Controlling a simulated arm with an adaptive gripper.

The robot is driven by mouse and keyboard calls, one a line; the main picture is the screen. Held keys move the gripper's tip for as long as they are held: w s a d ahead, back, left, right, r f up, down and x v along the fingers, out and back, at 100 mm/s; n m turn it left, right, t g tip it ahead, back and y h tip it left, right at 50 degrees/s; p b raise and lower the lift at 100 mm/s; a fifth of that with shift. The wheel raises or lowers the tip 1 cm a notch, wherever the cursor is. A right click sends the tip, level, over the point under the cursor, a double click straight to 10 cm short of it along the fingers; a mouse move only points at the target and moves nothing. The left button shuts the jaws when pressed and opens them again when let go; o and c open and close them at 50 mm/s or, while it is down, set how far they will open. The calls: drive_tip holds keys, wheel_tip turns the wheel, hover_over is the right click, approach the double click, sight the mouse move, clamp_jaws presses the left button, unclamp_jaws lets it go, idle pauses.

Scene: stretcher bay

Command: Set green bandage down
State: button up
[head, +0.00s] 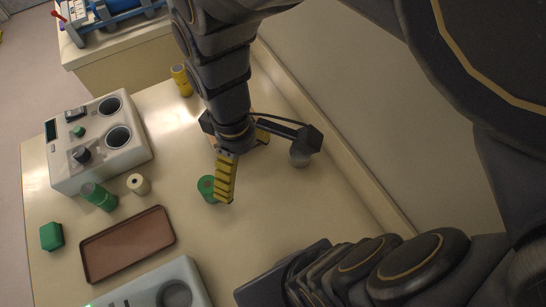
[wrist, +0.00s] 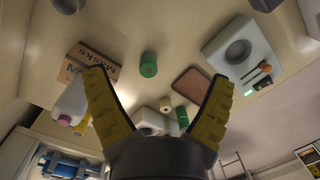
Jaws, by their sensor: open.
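A green bandage roll (head: 207,188) stands on the cream tabletop (head: 262,225). In the head view the yellow finger of my gripper (head: 243,168) covers its right side. In the wrist view the green bandage (wrist: 148,64) shows between the spread fingertips of my gripper (wrist: 158,76), with clear space on both sides. The gripper is open and holds nothing. A second green roll (head: 98,196) lies farther left, by the white device, and also shows in the wrist view (wrist: 182,116).
A brown tray (head: 168,234) lies empty at the front left. A cream roll (head: 138,184), a green block (head: 51,236), a white device (head: 90,165) and a yellow roll (head: 181,80) stand around. A cardboard box (wrist: 95,62) shows in the wrist view. A raised edge (head: 330,165) bounds the right.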

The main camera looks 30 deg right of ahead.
drive_tip(key=s+d+r+m, duration=0.2)
drive_tip(key=s+r+m, duration=0.2)
drive_tip(key=s+m, duration=0.3)
drive_tip(key=shift+s, duration=0.35)
idle(0.6)
